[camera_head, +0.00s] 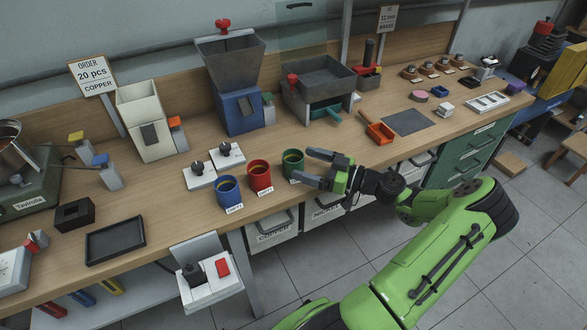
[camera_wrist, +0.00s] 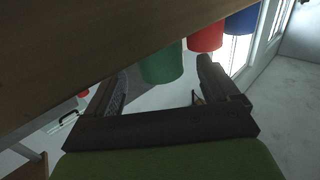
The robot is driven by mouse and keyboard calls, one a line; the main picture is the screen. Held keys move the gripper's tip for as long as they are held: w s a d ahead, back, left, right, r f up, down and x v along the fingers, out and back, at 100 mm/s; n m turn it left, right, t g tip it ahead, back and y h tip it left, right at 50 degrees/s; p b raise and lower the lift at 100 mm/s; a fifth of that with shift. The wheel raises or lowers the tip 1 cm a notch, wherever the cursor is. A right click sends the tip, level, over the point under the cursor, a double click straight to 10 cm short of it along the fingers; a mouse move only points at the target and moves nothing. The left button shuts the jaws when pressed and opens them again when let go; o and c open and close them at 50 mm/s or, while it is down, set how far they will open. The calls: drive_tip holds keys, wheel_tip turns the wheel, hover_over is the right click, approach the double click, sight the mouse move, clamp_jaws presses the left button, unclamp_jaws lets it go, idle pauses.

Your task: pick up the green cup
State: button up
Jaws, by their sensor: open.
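The green cup (camera_head: 290,157) stands upright on the workbench, at the right end of a row of cups near the front edge. My gripper (camera_head: 303,164) is open and comes in from the right, with its fingertips close to the cup's right side. The lower finger hides part of the cup's front and label. In the wrist view, which is upside down, the green cup (camera_wrist: 162,66) shows between the two finger ends of the open gripper (camera_wrist: 163,74). I cannot tell whether a finger touches it. Nothing is held.
A red cup (camera_head: 260,176) and a blue cup (camera_head: 228,192) stand just left of the green cup. A grey hopper bin (camera_head: 318,82) stands behind it, with a teal scoop (camera_head: 324,113) below. An orange scoop (camera_head: 380,132) lies to the right. The bench edge runs close in front.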

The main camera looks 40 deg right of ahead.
sight(294, 160)
drive_tip(key=x, duration=0.4)
drive_tip(key=shift+w+a+f, duration=0.1)
drive_tip(key=shift+w+a, duration=0.05)
drive_tip(key=shift+w, duration=0.1)
drive_tip(key=c, duration=1.1)
drive_tip(key=shift+c, duration=0.2)
wheel_tip(294, 160, up, 10)
drive_tip(key=p, duration=0.2)
drive_tip(key=shift+s, duration=0.1)
